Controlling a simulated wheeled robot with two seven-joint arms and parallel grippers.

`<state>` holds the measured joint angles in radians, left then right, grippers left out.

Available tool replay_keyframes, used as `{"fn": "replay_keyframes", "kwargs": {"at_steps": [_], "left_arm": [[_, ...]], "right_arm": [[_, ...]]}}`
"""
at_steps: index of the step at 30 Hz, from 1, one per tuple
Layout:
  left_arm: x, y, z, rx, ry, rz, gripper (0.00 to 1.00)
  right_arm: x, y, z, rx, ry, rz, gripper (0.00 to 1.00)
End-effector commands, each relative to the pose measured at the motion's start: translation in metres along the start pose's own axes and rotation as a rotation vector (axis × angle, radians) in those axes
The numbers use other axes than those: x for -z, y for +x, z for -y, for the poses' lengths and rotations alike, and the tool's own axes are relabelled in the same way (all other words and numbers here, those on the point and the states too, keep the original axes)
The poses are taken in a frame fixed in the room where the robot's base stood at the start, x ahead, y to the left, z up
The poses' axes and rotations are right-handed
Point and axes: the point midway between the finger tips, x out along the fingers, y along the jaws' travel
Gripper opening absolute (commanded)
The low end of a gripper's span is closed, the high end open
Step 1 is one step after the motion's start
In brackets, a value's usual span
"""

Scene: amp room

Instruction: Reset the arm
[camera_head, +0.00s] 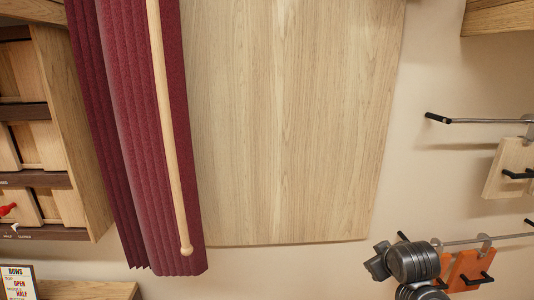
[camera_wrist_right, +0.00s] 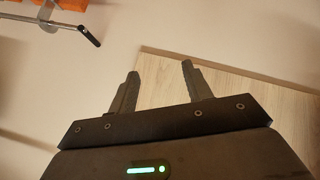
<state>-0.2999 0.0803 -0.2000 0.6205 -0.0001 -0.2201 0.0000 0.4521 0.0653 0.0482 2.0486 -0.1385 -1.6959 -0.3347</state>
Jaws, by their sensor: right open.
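My right gripper (camera_wrist_right: 160,69) shows in the right wrist view with its two dark fingers spread apart and nothing between them. Beyond its fingertips are a beige wall and the edge of a pale wood panel (camera_wrist_right: 230,85). I cannot tell how far they are from the fingers. In the head view, dark grey rounded links of my right arm (camera_head: 412,262) show at the bottom right, in front of the wall hooks. The right gripper itself is not visible there. My left arm and gripper are not in view.
A wood panel (camera_head: 290,120) and a maroon pleated curtain (camera_head: 130,110) with a wooden rod (camera_head: 165,110) fill the middle. Wooden shelves (camera_head: 65,130) stand at left. At right, a metal wall hook (camera_head: 480,121) and an orange tag (camera_head: 470,268) are near my arm.

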Motion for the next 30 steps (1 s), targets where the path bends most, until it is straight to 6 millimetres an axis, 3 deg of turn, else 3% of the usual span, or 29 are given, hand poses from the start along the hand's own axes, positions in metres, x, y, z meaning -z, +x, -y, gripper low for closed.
{"fn": "replay_keyframes", "kwargs": {"at_steps": [1, 6, 9, 12, 18, 26, 30], "left_arm": [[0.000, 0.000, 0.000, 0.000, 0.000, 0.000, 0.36], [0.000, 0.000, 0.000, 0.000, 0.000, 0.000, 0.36], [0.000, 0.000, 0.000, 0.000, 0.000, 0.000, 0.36], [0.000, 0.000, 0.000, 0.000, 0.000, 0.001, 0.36], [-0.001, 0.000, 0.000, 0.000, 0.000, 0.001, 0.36], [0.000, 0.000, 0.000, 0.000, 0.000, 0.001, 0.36], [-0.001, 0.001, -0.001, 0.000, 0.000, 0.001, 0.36]], "right_arm": [[-0.040, 0.006, 0.025, 0.025, 0.012, 0.045, 0.50], [-0.155, -0.002, 0.096, 0.099, 0.078, 0.169, 0.50], [-0.210, -0.019, 0.130, 0.138, 0.116, 0.234, 0.50], [-0.249, -0.038, 0.155, 0.169, 0.149, 0.282, 0.50], [-0.303, -0.073, 0.188, 0.215, 0.199, 0.361, 0.50], [-0.352, -0.120, 0.218, 0.262, 0.258, 0.448, 0.50], [-0.368, -0.081, 0.231, 0.264, 0.254, 0.458, 0.50]]}}
